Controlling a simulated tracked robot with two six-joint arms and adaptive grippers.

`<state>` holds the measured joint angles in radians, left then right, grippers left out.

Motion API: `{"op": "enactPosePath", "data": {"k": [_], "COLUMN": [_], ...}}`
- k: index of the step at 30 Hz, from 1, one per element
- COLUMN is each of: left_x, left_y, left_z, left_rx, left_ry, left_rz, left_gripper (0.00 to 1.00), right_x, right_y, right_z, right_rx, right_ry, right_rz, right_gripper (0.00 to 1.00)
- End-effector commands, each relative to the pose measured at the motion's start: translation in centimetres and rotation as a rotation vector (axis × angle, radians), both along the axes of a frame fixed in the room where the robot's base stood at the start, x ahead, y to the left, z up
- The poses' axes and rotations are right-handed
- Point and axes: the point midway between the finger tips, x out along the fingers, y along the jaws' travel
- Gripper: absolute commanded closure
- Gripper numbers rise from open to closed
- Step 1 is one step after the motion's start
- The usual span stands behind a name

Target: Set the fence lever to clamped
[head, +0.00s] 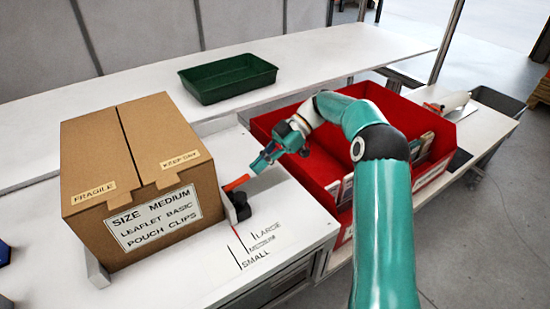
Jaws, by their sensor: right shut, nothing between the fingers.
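The fence lever (237,183) has an orange-red handle. It sticks up and to the right, just above a dark clamp block (241,208) beside the right side of the cardboard box. My right gripper (260,163) is shut and empty. In the picture its tips are just above and right of the handle's end; I cannot tell whether they touch it. A grey fence plate (229,208) stands between the box and the block. My left gripper is not in view.
A closed cardboard box (135,165) fills the left of the bench. Size marks (262,242) reading large, medium and small are printed before the clamp. A red bin (310,180) stands under my right arm. A green tray (228,78) sits on the back shelf.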

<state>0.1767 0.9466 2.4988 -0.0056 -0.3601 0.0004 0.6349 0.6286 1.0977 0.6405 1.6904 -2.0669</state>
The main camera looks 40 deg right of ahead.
Motion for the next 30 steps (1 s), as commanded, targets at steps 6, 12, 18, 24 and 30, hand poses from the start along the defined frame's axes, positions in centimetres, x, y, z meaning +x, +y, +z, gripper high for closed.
{"op": "enactPosePath", "data": {"k": [6,12,18,24,30], "left_x": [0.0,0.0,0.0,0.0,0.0], "left_y": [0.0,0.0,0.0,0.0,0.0], "left_z": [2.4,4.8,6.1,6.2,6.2], "left_rx": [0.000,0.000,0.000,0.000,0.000], "left_ry": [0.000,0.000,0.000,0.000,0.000], "left_rz": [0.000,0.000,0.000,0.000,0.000], "left_gripper": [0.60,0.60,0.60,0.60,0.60], "right_x": [-0.4,-1.0,-1.3,-1.6,-1.8], "right_y": [-3.7,-7.0,-8.7,-9.2,-9.4], "right_z": [-0.1,-0.5,-0.9,-1.2,-1.3], "right_rx": [-0.001,0.001,0.000,0.000,0.000], "right_ry": [0.003,0.002,0.001,0.001,0.001], "right_rz": [-0.004,-0.005,-0.006,-0.008,-0.012], "right_gripper": [1.00,1.00,1.00,1.00,1.00]}}
